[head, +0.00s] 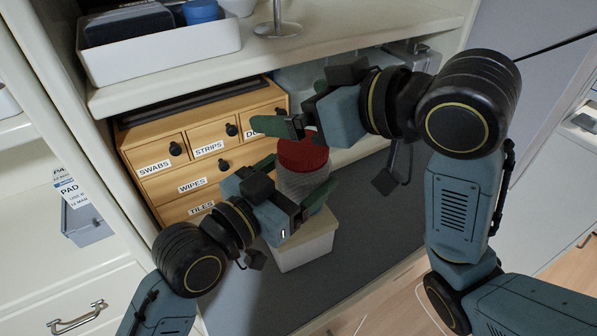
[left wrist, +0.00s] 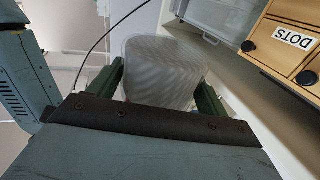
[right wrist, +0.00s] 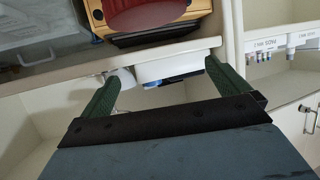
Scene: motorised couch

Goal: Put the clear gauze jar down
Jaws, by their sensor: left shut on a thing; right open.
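The clear gauze jar (head: 304,184) has a ribbed translucent body and a red lid (head: 303,152). My left gripper (head: 300,190) is shut on the jar, with green fingers on either side of its body. In the left wrist view the jar (left wrist: 163,70) fills the space between the fingers (left wrist: 160,85). In the head view the jar appears above or behind a small white box; whether it touches anything below cannot be told. My right gripper (head: 285,138) is open near the red lid. In the right wrist view its fingers (right wrist: 160,85) are apart, with the red lid at the top edge.
A wooden drawer unit (head: 203,150) with labelled drawers stands at the left of the grey surface (head: 375,215). A white bin (head: 307,247) sits in front, below my left gripper. A shelf above holds a white tray (head: 160,57). Grey surface is free to the right.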

